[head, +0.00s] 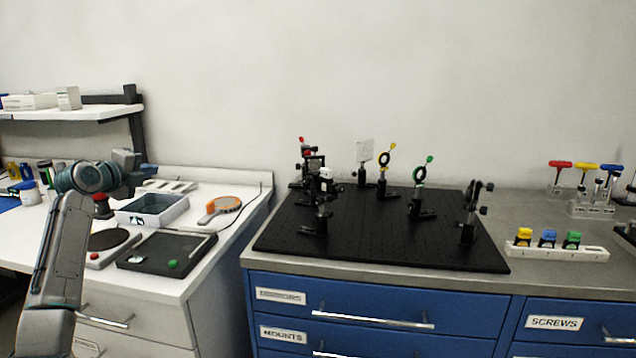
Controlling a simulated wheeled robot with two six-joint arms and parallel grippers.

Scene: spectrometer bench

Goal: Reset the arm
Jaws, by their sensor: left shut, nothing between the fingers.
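My left arm comes in at the left and bends over the white side bench. My left gripper (146,168) is shut and empty, raised above the back part of that bench near a grey open box. It touches nothing that I can make out, and its fingertips are small in the picture. My right gripper is not in view.
A black optical breadboard (290,238) with several mounts stands on the blue-drawer bench. A white holder (557,250) with coloured pieces stands right.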

